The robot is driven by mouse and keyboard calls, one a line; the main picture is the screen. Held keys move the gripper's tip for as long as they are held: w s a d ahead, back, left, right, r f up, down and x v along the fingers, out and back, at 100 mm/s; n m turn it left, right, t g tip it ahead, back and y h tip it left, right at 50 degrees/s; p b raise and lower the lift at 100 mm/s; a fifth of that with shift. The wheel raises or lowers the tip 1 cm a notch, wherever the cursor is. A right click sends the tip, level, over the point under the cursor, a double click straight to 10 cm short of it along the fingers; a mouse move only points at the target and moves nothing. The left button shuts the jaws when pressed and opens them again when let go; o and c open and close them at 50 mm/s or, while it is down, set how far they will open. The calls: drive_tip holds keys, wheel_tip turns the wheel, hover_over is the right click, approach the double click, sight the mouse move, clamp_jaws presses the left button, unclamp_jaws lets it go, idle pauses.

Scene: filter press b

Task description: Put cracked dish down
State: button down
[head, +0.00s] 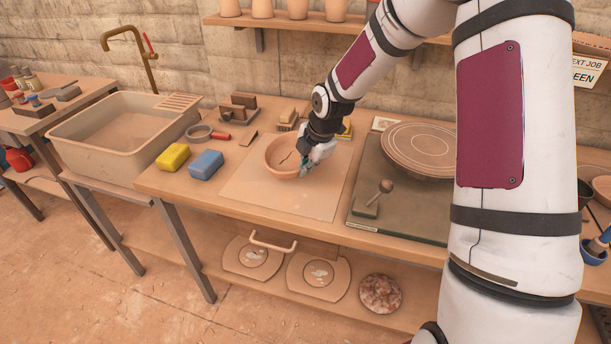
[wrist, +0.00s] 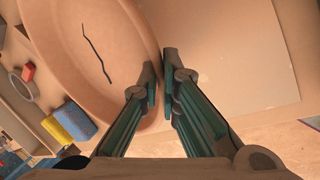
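The cracked dish (head: 279,158) is a round terracotta bowl with a dark crack line inside. It is over the pale board (head: 250,193) on the bench; I cannot tell whether its base touches the board. My gripper (head: 306,167) is at the dish's right rim. In the wrist view the cracked dish (wrist: 85,85) fills the left side, with the crack clear on its inner surface. There my gripper (wrist: 162,85) has one finger inside the rim and one outside, closed on the wall. The pale board (wrist: 235,65) lies to the right.
A yellow sponge (head: 173,157) and a blue sponge (head: 206,165) lie left of the board. A dark green mat (head: 415,213) with a large round plate (head: 420,148) is to the right. A sink (head: 120,133) is at the left. The board's front is clear.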

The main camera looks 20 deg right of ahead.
sight(302, 182)
drive_tip(key=shift+w+f, duration=0.1)
drive_tip(key=shift+f, duration=1.65)
drive_tip(key=shift+f, duration=0.1)
drive_tip(key=c, duration=2.1)
unclamp_jaws()
